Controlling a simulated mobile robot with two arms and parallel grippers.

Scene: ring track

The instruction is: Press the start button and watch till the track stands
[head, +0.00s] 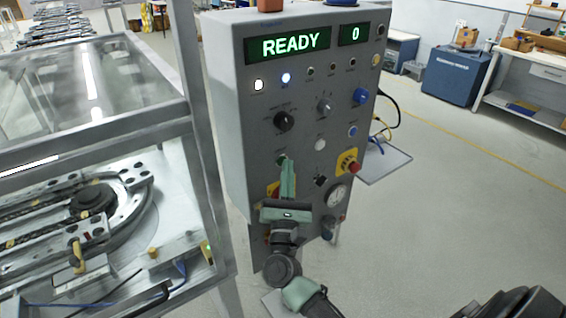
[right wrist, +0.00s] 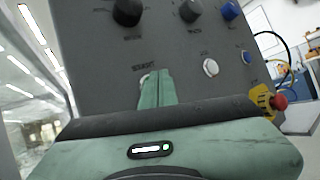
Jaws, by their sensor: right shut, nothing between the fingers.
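The grey control panel (head: 240,130) stands in the middle of the head view. Its green display (head: 288,44) reads READY and a smaller display (head: 355,35) reads 0. My right gripper (head: 284,161) is shut and empty, its fingertips pointing up at the panel's left middle. In the right wrist view the closed fingertips (right wrist: 157,74) cover most of a small round button below a blurred label. I cannot tell whether they touch it. The ring track (head: 140,205) lies inside the glazed frame at left. My left gripper is not in view.
A red mushroom button (head: 354,167) on a yellow plate, a white button (head: 320,145) and black knobs (head: 284,121) are near the gripper. The machine frame's post (head: 205,150) stands close at left.

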